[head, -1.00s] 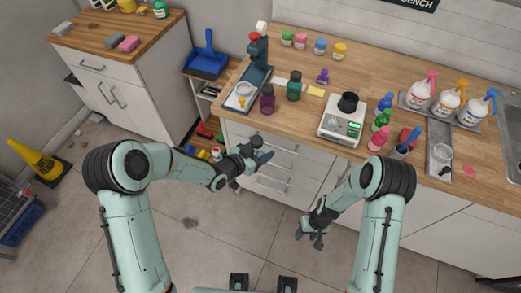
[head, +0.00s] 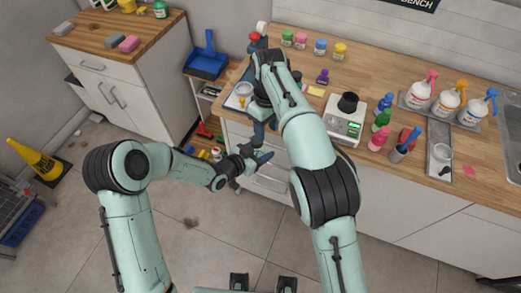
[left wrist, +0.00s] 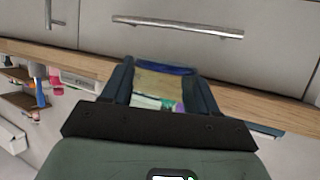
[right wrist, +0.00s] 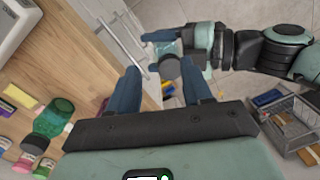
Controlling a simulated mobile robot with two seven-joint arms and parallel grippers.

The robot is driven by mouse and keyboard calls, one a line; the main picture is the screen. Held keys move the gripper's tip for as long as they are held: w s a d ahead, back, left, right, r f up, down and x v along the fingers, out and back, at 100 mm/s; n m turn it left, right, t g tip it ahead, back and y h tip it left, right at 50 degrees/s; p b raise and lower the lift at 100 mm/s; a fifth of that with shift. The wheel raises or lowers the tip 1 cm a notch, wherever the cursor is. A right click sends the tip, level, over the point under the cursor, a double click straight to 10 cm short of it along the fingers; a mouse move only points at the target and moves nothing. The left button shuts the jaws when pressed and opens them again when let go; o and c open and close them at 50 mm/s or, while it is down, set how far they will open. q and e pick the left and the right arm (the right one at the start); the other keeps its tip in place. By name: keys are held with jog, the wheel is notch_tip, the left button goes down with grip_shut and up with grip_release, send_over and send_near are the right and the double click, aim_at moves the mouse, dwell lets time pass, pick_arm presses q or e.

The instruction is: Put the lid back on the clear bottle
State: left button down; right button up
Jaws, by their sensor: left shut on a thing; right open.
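My left gripper (head: 264,158) is shut on a see-through bottle, which shows between its fingers in the left wrist view (left wrist: 162,82). It holds the bottle in front of the drawers, below the counter's front edge. In the right wrist view the bottle has a round grey top (right wrist: 169,67); I cannot tell whether this is a lid or the mouth. My right gripper (right wrist: 160,88) is open and empty. Its blue fingers straddle the grey top in that view, but I cannot tell how far above it they are. My right arm hides part of the counter in the head view.
A white scale (head: 343,128) carries a black object (head: 348,103). Spray bottles (head: 448,101) stand in a tray at the right. A wire basket (right wrist: 292,112) is on the floor side.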

aim_at(257, 150)
jog(key=shift+t, duration=0.5)
jog(key=a+r, duration=0.3)
jog(key=shift+w+r, duration=0.15)
jog(key=shift+w, duration=0.05)
notch_tip(257, 150, down, 8)
jog(key=shift+f, duration=0.1)
jog(key=c, duration=0.9)
jog(key=shift+d+m, duration=0.1)
jog(key=shift+m, duration=0.2)
